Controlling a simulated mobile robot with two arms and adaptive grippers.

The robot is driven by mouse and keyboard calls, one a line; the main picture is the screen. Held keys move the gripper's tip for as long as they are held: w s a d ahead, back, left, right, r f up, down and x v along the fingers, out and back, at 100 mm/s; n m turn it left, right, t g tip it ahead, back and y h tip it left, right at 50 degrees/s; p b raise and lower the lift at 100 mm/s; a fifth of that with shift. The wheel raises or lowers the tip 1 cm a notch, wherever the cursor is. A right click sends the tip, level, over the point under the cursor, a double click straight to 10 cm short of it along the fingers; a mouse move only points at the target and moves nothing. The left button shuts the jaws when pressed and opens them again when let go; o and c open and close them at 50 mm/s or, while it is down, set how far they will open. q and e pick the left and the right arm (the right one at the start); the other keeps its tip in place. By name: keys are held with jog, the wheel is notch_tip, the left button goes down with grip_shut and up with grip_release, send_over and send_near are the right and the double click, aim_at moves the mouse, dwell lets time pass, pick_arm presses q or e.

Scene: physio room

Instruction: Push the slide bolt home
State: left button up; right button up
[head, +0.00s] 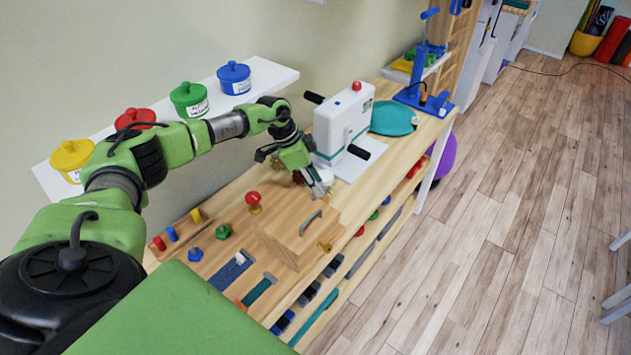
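My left gripper (321,188) is low over the wooden bench, beyond a wooden box (283,236) and in front of the white crank machine. Its fingers are small and partly hidden here, so I cannot tell whether they are open or holding anything. A small brass fitting (325,246) shows at the box's right side, below its grey handle (310,222). It may be part of the slide bolt, but it is too small to tell its position. The gripper is apart from this fitting. My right gripper is out of view.
A red knob on a brass base (254,200) stands left of the box. The white crank machine (343,122) with black handles stands close behind the gripper. A wall shelf (268,76) carries coloured pots. A teal disc (394,118) lies further back. Floor at right is mostly clear.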

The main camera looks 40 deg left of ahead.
pick_arm(q)
jog(key=shift+a, duration=0.1)
jog(key=shift+a+r, duration=0.1)
jog(key=shift+r, duration=0.15)
jog(key=v, duration=1.1)
jog(key=shift+s+r, duration=0.2)
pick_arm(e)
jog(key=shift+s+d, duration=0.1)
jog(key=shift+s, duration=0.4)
